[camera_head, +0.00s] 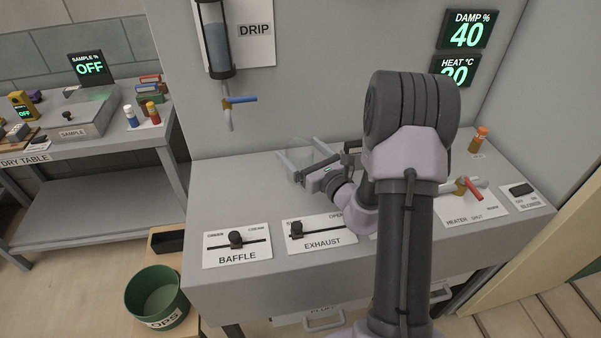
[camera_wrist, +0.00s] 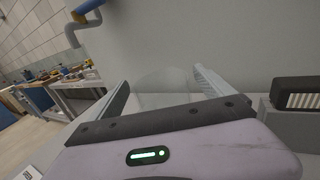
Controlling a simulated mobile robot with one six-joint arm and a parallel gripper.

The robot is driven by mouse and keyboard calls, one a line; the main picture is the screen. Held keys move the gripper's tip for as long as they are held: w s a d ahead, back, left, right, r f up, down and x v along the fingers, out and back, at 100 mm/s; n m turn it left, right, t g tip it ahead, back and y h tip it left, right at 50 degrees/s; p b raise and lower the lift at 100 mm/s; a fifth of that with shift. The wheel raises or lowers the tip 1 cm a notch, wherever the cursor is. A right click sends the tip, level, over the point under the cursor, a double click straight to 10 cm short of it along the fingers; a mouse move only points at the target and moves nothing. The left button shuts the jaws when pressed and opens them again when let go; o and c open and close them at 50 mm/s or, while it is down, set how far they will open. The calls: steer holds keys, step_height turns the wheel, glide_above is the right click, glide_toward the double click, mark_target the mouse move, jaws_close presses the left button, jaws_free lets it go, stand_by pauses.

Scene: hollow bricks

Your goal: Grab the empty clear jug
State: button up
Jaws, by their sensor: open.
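The clear jug (camera_head: 301,151) stands on the grey bench top, faint and see-through, with no liquid visible in it. My gripper (camera_head: 296,162) is open, with its fingers low over the bench at the jug. In the wrist view the jug (camera_wrist: 164,84) shows as a pale rounded shape between the two spread fingers of my gripper (camera_wrist: 163,82). I cannot tell whether either finger touches it. The jug's lower part is hidden behind the gripper body.
The drip tank (camera_head: 216,45) with its blue-handled tap (camera_head: 238,100) hangs on the wall left of the jug. The baffle slider (camera_head: 236,239) and exhaust slider (camera_head: 297,229) lie along the bench front. A red-handled heater valve (camera_head: 471,187) is at right. A green bin (camera_head: 157,298) stands below left.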

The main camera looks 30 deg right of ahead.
steer(key=shift+w, duration=0.2)
steer(key=shift+r, duration=0.15)
jaws_close()
